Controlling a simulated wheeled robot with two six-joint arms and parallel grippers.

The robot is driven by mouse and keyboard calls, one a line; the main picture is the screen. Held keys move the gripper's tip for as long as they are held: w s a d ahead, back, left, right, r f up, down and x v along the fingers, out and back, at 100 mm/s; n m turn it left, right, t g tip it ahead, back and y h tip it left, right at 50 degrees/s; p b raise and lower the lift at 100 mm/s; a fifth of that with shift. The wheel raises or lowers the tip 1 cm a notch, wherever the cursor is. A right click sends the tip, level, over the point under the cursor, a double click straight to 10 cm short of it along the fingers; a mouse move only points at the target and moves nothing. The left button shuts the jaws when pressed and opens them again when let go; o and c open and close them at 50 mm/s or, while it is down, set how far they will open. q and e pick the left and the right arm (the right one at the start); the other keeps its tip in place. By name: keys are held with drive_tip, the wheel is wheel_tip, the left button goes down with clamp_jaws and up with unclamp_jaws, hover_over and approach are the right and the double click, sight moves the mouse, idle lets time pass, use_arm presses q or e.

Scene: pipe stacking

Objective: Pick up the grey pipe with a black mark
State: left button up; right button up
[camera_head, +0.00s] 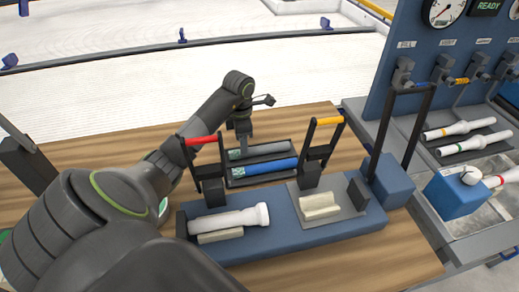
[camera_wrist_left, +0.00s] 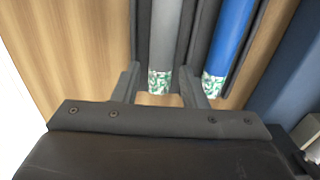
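A grey pipe (camera_head: 262,150) lies in the rear channel of a dark rack on the wooden table, beside a blue pipe (camera_head: 265,167). In the left wrist view the grey pipe (camera_wrist_left: 166,35) ends in a green-and-white patterned band, as does the blue pipe (camera_wrist_left: 231,35). I see no black mark on the grey pipe. My left gripper (camera_head: 240,143) is at the grey pipe's left end. In the wrist view its fingers (camera_wrist_left: 160,84) are open, one on each side of the banded end, with gaps visible. My right gripper is not in view.
A blue fixture (camera_head: 285,235) in front holds a white pipe (camera_head: 228,221) and has clamps with red (camera_head: 200,140) and yellow (camera_head: 329,121) handles close to the rack. A blue panel (camera_head: 420,70) and more white pipes (camera_head: 459,130) stand at the right.

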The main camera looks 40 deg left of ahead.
use_arm(q)
drive_tip(key=shift+d+f+p, duration=0.15)
drive_tip(key=shift+f+p, duration=0.15)
drive_tip(key=shift+f, duration=1.6)
drive_tip(key=c, duration=0.7)
drive_tip(key=shift+r, duration=0.1)
drive_tip(key=shift+c, duration=0.2)
